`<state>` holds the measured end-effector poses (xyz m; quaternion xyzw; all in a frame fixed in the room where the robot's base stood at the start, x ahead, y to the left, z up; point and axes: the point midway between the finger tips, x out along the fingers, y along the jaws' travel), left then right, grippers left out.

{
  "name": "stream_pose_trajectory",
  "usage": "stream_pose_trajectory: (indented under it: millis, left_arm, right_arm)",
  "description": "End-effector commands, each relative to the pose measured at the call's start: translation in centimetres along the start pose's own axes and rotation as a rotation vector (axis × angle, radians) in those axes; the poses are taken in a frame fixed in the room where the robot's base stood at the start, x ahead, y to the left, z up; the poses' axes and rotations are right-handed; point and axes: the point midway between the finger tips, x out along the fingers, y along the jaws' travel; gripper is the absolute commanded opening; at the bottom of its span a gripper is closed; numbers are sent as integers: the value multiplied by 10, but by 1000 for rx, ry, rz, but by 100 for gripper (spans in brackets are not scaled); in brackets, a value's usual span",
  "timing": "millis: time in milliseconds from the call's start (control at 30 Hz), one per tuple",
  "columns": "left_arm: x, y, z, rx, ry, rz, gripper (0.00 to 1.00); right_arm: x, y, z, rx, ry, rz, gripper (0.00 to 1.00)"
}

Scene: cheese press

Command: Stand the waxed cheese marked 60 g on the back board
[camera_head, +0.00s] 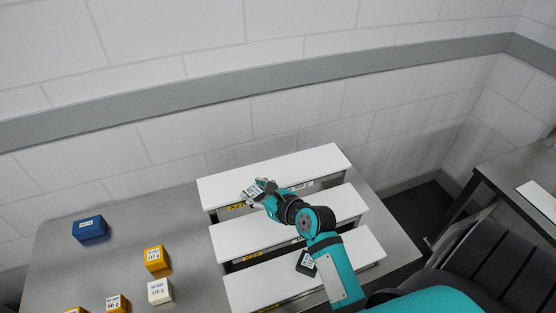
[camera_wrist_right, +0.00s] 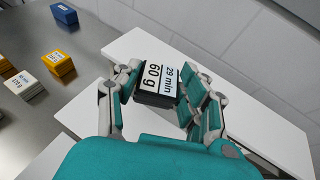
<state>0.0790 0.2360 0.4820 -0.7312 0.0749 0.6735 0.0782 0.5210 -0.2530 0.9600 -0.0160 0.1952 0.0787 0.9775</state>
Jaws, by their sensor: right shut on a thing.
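The waxed cheese marked 60 g (camera_wrist_right: 158,88) is a dark block with a white label that reads "60 g" and "29 min" in the wrist view. My right gripper (camera_head: 262,188) is shut on it, with one finger on each side. In the head view the cheese (camera_head: 251,193) shows over the front part of the back board (camera_head: 315,164), a long white board. Whether it touches the board is unclear. The board also shows beneath it in the wrist view (camera_wrist_right: 130,45). My left gripper is not in view.
A middle board (camera_head: 240,234) and a front board (camera_head: 245,290) lie nearer. A dark labelled block (camera_head: 306,263) stands on the front one. A blue block (camera_head: 89,228), a white block (camera_head: 160,291) and several yellow blocks (camera_head: 155,258) stand left. The back board's right part is clear.

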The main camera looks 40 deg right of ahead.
Motion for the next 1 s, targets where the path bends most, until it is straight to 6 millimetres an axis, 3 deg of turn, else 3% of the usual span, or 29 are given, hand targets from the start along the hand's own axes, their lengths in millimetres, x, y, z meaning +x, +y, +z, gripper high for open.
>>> stream_pose_trajectory:
  millis: [533, 767, 1000]
  left_arm:
    - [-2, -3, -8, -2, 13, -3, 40]
    - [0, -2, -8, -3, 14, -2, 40]
    - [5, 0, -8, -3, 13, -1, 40]
  right_arm:
    - [56, -124, 10, -4, 0, -8, 9]
    - [66, -142, 9, -1, -1, -5, 9]
    - [77, -143, -19, 0, 1, -5, 9]
